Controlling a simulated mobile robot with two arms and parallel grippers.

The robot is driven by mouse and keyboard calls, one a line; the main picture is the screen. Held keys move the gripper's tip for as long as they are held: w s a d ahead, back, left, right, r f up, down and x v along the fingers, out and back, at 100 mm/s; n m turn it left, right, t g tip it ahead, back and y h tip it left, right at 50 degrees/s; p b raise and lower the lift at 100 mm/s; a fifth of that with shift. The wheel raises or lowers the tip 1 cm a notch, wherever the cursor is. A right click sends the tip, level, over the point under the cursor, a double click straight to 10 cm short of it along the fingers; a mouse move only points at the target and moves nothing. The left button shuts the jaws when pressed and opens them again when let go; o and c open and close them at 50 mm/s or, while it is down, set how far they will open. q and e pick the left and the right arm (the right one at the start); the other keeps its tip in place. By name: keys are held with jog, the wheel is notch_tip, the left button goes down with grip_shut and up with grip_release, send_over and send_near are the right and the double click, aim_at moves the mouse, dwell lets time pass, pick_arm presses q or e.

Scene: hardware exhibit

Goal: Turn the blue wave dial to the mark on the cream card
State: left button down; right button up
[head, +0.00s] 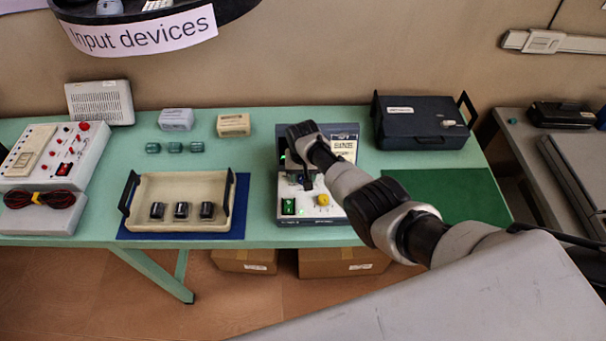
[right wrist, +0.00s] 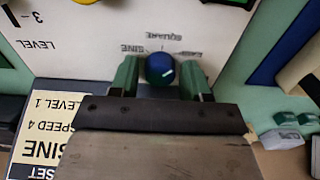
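The blue wave dial (right wrist: 160,68) is on the white panel of the device (head: 335,212), with a pale pointer line toward its lower right in the right wrist view. Labels SINE and SQUARE and a third, unclear one fan around it. My right gripper (right wrist: 160,82) is open, with one green finger on each side of the dial and small gaps visible. In the head view, my right arm hides the dial. The cream card (right wrist: 45,140) reads SET, SINE, SPEED 4, LEVEL 1, upside down; it also shows in the head view (head: 343,147). My left gripper is out of view.
A yellow knob (head: 323,199) and a green lit switch (head: 288,207) sit on the same panel. A tray (head: 185,183) with black knobs stands left, a dark case (head: 423,122) behind right. The green mat (head: 455,192) is bare.

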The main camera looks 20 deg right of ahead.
jog(key=c, duration=0.6)
jog(key=shift+c, duration=0.2)
jog(key=shift+n, duration=0.3)
jog(key=n, duration=0.3)
jog(key=shift+n, duration=0.4)
jog(key=n, duration=0.9)
jog(key=shift+n, duration=2.2)
